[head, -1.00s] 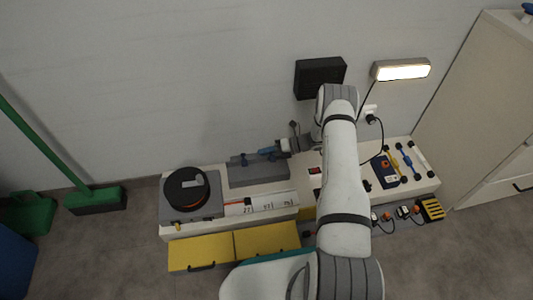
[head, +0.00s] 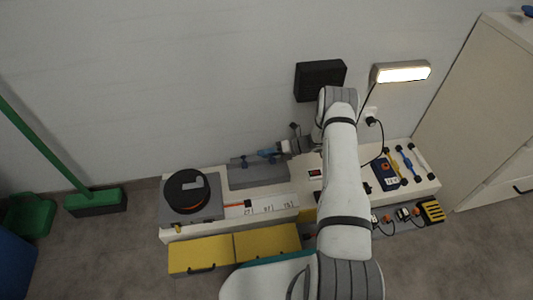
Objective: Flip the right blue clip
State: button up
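A long grey block (head: 258,176) lies on the bench near the wall, in the middle of the head view. The right blue clip (head: 267,153) is at its upper right edge and looks bright blue. A smaller, darker blue clip (head: 243,160) sits further left on the block. My gripper (head: 281,149) comes in from the right, with its tip at or very near the right blue clip. Its fingers are too small to tell open from shut, and I cannot tell whether they touch the clip.
A black reel (head: 186,190) on a grey base stands at the left of the bench. Yellow drawers (head: 200,253) are along the front. A blue meter (head: 384,174) and several coloured rods lie at the right. A lit lamp (head: 402,73) and a black box (head: 320,79) are by the wall.

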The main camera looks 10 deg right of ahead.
jog(key=p+v, duration=0.2)
jog(key=v, duration=0.5)
jog(key=shift+d, duration=0.25)
jog(key=shift+s, duration=0.15)
